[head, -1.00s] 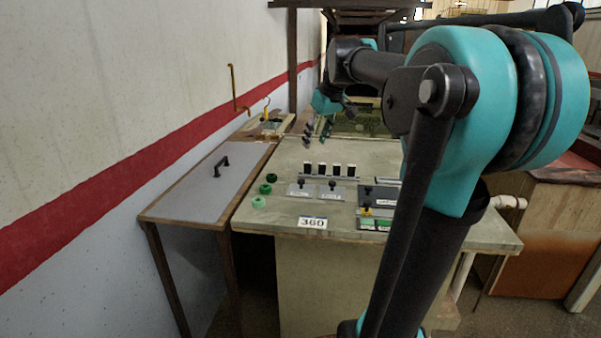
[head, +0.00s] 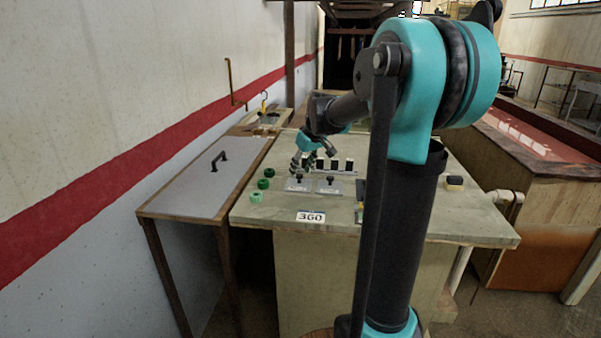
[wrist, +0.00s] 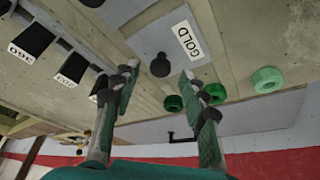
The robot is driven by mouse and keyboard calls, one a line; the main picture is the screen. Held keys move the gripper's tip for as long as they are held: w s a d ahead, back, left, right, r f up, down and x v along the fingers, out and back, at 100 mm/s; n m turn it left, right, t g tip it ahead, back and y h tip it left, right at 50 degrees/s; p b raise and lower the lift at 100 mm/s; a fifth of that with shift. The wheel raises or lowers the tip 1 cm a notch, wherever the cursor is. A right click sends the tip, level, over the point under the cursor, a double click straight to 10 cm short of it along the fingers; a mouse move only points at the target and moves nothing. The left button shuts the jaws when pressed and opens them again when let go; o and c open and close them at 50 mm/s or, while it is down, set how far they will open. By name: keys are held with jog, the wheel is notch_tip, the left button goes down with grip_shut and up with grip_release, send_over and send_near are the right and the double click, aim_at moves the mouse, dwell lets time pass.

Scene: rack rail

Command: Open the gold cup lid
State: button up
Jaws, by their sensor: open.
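The gold cup lid (wrist: 186,40) is a flat grey plate with a white label reading GOLD and a black knob (wrist: 160,66). In the head view, the gold cup lid (head: 298,186) appears to be the left of two grey plates on the bench. My gripper (head: 296,163) is just behind that plate. In the wrist view my gripper (wrist: 160,76) is open and empty, with one finger on either side of the knob in the picture. The knob looks apart from both fingers; the exact height above it cannot be told. The lid lies flat.
A second grey plate with a black knob (head: 331,179) lies to the right. Several black blocks with white labels (wrist: 72,68) stand in a row behind. Green rings (head: 256,196) lie at the bench's left edge. A lower side table with a black handle (head: 219,158) stands left.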

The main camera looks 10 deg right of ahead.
jog(key=shift+x, duration=0.85)
jog(key=shift+c, duration=0.2)
grip_shut()
jog(key=shift+s, duration=0.1)
